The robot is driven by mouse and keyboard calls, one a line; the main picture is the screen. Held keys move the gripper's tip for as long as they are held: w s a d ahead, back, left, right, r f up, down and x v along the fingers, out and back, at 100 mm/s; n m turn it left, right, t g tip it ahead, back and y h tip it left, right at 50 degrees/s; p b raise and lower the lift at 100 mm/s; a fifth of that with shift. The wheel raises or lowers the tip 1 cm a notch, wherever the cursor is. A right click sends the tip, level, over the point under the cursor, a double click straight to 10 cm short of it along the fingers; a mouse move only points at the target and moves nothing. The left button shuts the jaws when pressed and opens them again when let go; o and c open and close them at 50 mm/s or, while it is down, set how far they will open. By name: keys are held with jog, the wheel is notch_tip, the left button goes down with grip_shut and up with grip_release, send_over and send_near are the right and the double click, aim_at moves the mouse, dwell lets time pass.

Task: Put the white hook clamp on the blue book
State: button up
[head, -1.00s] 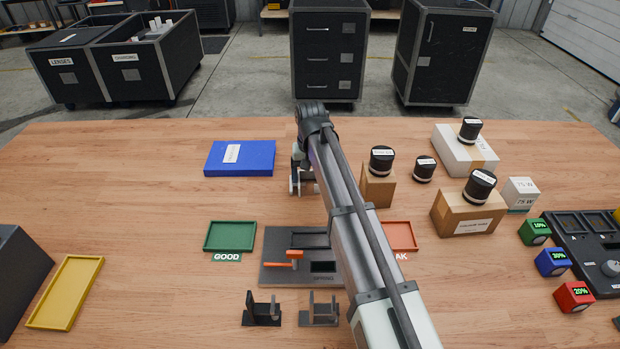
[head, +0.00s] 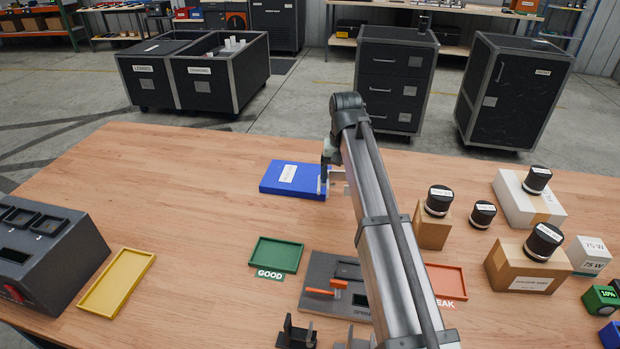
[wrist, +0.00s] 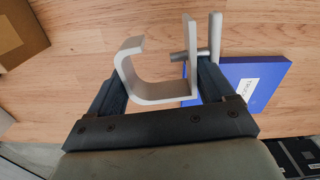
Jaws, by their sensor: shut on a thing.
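The white hook clamp (wrist: 150,92), a pale J-shaped piece with a bar and cross pin on one side, sits between the two fingers of my gripper (wrist: 160,85) in the wrist view. My gripper is shut on it. In the head view the clamp (head: 338,186) shows partly behind my arm, at the right end of the blue book (head: 272,178). The blue book lies flat with a white label; it also shows in the wrist view (wrist: 272,92), right of the clamp. I cannot tell whether the clamp touches the book.
Boxes with black lens cylinders, such as a brown box (head: 432,232), stand to the right. A green tray (head: 277,255), an orange tray (head: 447,281) and a dark fixture (head: 318,285) lie nearer. A yellow tray (head: 117,282) is at left. The table left of the book is clear.

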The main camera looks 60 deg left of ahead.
jog(key=s+a+r+n, duration=0.1)
jog(key=s+a+r, duration=0.15)
jog(key=a, duration=0.95)
jog(key=m, duration=0.3)
send_near(298, 173)
jog(key=shift+f, duration=3.2)
jog(key=shift+f, duration=0.1)
jog(key=o, duration=1.1)
notch_tip(298, 173, up, 12)
jog(key=shift+r, duration=0.1)
